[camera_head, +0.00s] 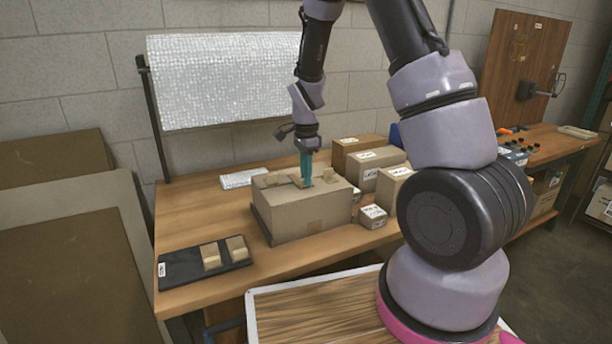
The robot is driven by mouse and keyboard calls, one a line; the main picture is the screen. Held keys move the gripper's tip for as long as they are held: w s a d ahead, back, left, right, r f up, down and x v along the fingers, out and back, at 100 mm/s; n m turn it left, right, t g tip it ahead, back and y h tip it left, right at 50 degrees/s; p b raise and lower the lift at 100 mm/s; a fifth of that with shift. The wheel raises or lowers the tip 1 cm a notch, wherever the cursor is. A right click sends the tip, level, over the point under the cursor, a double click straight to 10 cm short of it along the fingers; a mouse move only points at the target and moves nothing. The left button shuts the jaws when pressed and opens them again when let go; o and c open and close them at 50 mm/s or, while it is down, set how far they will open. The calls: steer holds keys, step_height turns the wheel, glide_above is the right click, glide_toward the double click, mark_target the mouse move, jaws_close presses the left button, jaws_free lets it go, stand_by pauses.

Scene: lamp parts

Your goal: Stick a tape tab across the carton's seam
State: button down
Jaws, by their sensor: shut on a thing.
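The carton (305,212) is a brown box on the wooden workbench, with its top closed or nearly so. Small tan tabs (268,180) sit along its top edge and seam. A black pad (180,268) at the bench's front left holds tan tabs (211,257). My gripper (306,181) has teal fingers pointing down at the carton's top, near the seam's middle. It is shut on a small tan piece, seemingly a tape tab; the fingers mostly hide it. I cannot tell whether that piece touches the carton.
Several labelled boxes (367,169) stand close right of the carton. A white packet (243,178) lies behind it on the left. A bubble-wrap roll (222,80) hangs at the back. The bench (178,215) is bare left of the carton.

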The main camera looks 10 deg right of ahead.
steer(key=c, duration=0.8)
jaws_free()
steer(key=shift+o, duration=0.2)
steer(key=s+d+r+n+t+y, duration=0.1)
steer(key=s+d+r+n+t, duration=0.2)
steer(key=r, duration=0.9)
steer(key=s+r+n+y, duration=0.15)
steer(key=s+r, duration=0.45)
steer(key=r, duration=0.6)
steer(key=s+d+r+n+t, duration=0.2)
steer(key=s+r+n+t, duration=0.2)
steer(key=s, duration=0.9)
step_height(320, 180, up, 3)
steer(key=n, duration=0.3)
steer(key=shift+s, duration=0.15)
